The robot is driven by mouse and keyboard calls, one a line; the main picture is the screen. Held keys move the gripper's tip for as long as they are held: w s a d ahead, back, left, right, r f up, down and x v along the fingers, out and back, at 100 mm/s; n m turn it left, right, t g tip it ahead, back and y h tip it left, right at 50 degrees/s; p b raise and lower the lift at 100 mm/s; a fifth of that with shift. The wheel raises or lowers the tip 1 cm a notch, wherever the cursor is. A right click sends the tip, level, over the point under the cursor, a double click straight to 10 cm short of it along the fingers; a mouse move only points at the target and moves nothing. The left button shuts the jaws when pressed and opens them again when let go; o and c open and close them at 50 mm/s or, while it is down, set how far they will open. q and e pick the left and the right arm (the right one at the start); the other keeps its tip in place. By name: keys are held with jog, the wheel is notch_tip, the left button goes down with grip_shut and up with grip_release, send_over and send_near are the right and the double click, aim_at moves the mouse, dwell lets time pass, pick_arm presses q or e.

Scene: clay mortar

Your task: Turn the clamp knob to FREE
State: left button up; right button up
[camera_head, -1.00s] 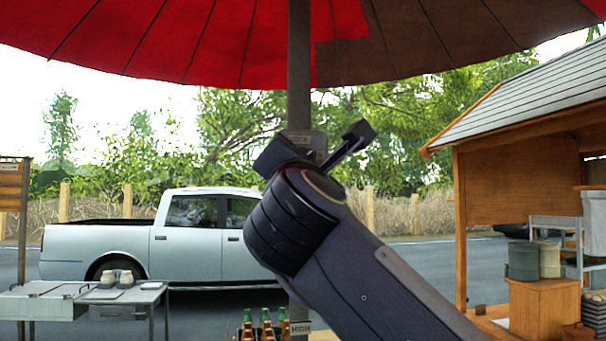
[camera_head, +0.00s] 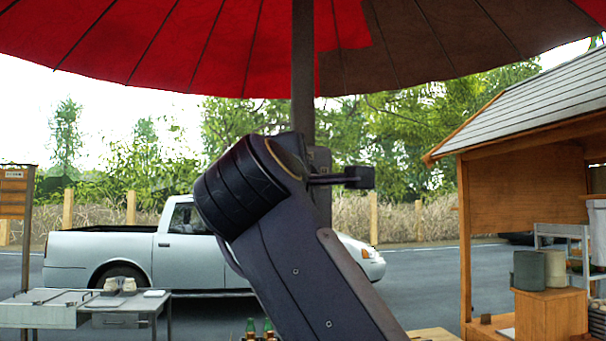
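The umbrella pole (camera_head: 303,75) stands upright near the middle of the head view. A grey plate (camera_head: 320,160) shows on it, partly hidden behind my arm; its marking is unreadable. My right arm rises from below, its thick dark wrist covering the pole at plate height. A dark rod with a black block at its end (camera_head: 358,177) points right beside the plate. I cannot tell whether it is part of my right gripper or of the clamp. The knob itself cannot be made out, and the gripper's fingertips are not clearly seen. My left gripper is out of view.
The red and brown umbrella canopy (camera_head: 200,45) spreads overhead. A white pickup (camera_head: 110,255) stands behind on the road. A metal table (camera_head: 45,310) is at lower left, green bottles (camera_head: 267,327) at bottom middle, and a wooden stall (camera_head: 525,205) at right.

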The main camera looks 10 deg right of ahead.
dwell(0.3)
jog(key=o, duration=1)
jog(key=r+b+v, duration=0.1)
jog(key=b+v, duration=0.1)
jog(key=v, duration=0.5)
jog(key=shift+s+f, duration=0.4)
jog(key=shift+f, duration=0.1)
jog(key=shift+a, duration=0.1)
